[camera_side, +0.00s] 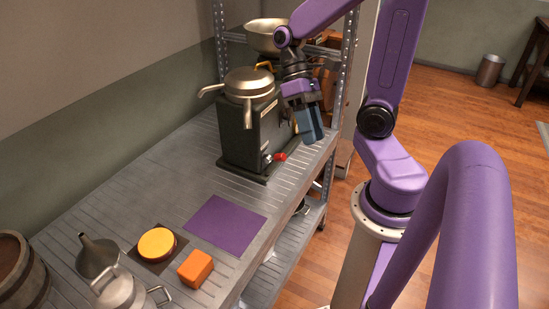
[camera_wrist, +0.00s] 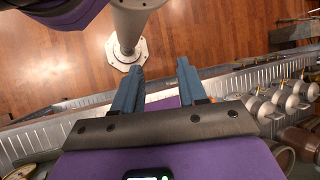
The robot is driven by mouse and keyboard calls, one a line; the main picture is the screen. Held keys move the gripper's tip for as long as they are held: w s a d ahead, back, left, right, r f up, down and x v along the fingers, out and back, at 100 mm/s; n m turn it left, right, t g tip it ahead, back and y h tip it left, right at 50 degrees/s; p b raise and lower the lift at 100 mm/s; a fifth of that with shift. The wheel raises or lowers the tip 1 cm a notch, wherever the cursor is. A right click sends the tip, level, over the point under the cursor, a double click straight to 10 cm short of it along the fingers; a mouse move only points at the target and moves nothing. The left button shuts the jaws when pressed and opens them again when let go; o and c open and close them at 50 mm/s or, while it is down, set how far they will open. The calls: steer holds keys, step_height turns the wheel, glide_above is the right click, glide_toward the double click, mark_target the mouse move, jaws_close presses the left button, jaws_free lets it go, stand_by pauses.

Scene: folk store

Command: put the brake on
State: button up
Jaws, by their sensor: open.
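A dark green machine (camera_side: 250,135) with a metal bowl and spouts on top stands on the metal bench. Low on its front is a small lever with a red tip (camera_side: 280,156), beside a metal fitting (camera_side: 267,159). This is likely the brake; whether it is on I cannot tell. My gripper (camera_side: 311,138) is at the machine's right side, above the red tip and apart from it, blue fingers pointing down. In the wrist view my gripper (camera_wrist: 158,72) is open with nothing between its fingers. The machine and lever are not recognisable in the wrist view.
A purple mat (camera_side: 225,225), orange block (camera_side: 195,269), yellow disc (camera_side: 157,243), funnel (camera_side: 97,256), metal can (camera_side: 122,292) and barrel (camera_side: 20,270) are on the near bench. A wide metal bowl (camera_side: 268,36) sits behind the machine. The bench between mat and machine is clear.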

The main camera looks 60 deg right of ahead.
steer(key=w+d+r+m+t+y, duration=0.2)
steer(key=w+d+m+t+y, duration=0.3)
steer(key=d+m+t+y, duration=0.8)
steer(key=s+d+r+m+t+h, duration=0.1)
steer(key=s+d+m+t+h, duration=0.2)
steer(key=d+m+t+h, duration=0.7)
steer(key=g, duration=0.1)
glide_toward(274, 158)
steer(key=shift+m+y, duration=0.4)
steer(key=x, duration=1)
steer(key=shift+w+d+f, duration=0.1)
steer(key=shift+d+f, duration=0.05)
steer(key=shift+d, duration=0.2)
jaws_close()
